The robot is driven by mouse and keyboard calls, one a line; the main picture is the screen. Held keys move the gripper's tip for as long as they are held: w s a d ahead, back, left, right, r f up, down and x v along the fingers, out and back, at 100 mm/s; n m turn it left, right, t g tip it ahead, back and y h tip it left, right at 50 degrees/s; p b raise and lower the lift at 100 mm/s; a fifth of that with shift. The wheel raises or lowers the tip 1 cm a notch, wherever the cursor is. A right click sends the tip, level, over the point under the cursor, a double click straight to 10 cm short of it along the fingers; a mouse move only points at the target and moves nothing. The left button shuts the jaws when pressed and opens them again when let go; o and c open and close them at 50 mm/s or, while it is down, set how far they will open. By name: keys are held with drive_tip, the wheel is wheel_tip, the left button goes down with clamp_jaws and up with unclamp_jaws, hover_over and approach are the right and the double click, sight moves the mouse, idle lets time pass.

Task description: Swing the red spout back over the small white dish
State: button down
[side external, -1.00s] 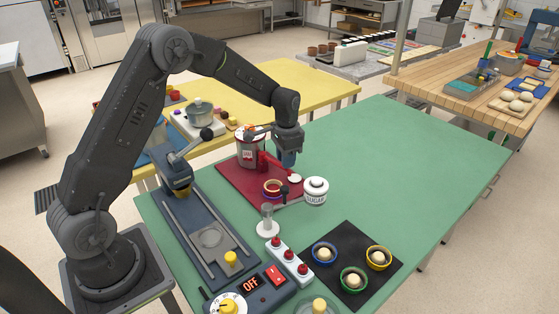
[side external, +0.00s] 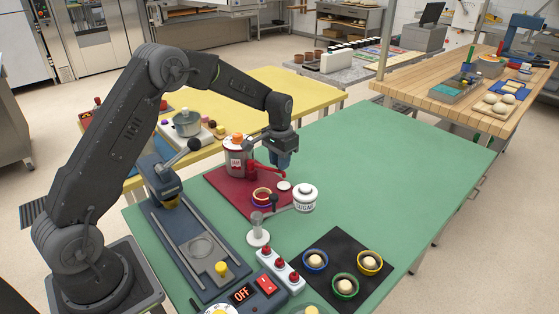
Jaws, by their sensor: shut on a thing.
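The red spout (side external: 266,172) reaches from the grey canister (side external: 236,162) to the right over the dark red mat. My gripper (side external: 282,168) points down and is shut on the spout near its outer end. The fingertips are small and partly hidden in this view. The small white dish (side external: 284,186) lies on the mat just in front of and below the gripper. I cannot tell whether the spout's tip is right above the dish.
A red cup (side external: 262,195) stands left of the dish, and a white sugar jar (side external: 305,198) stands close on its right. A glass on a white foot (side external: 257,230) is nearer. The green table (side external: 400,170) is clear at the right.

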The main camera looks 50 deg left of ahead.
drive_tip(key=shift+w, duration=0.1)
drive_tip(key=c, duration=0.9)
unclamp_jaws()
drive_tip(key=shift+c, duration=0.2)
wheel_tip(320, 180, up, 14)
